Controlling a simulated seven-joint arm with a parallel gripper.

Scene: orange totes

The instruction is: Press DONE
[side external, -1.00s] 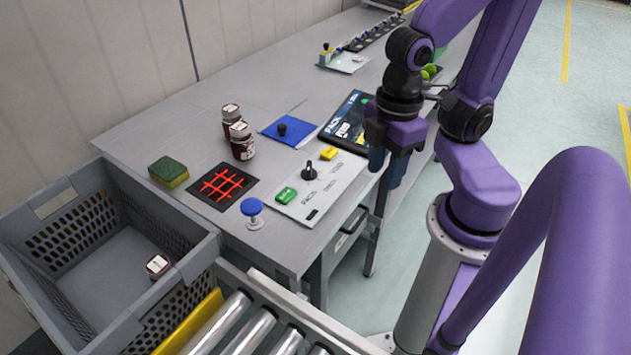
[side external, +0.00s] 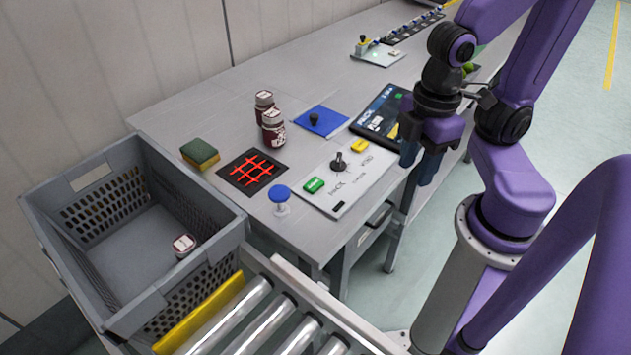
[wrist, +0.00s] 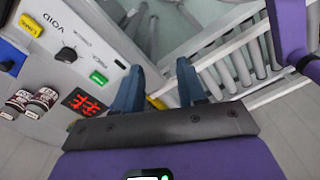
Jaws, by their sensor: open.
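The grey control panel (side external: 335,197) lies at the table's front edge, with a green button (side external: 314,185), a black knob (side external: 338,163) and a yellow button (side external: 359,146). A blue mushroom button (side external: 279,194) stands left of it. I cannot read DONE on any of them. A dark screen (side external: 382,112) lies behind the panel. My gripper (side external: 419,166) is open and empty, to the right of the panel by the table edge, touching nothing visible. In the wrist view, my gripper (wrist: 160,90) points past the panel, with the green button (wrist: 98,77) left of its fingers.
Dark jars (side external: 274,130), a sponge (side external: 200,153), a red-lined black pad (side external: 252,173) and a blue mat (side external: 322,119) with a black knob lie on the table. A grey crate (side external: 60,215) holding one jar and a roller conveyor (side external: 255,325) stand in front.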

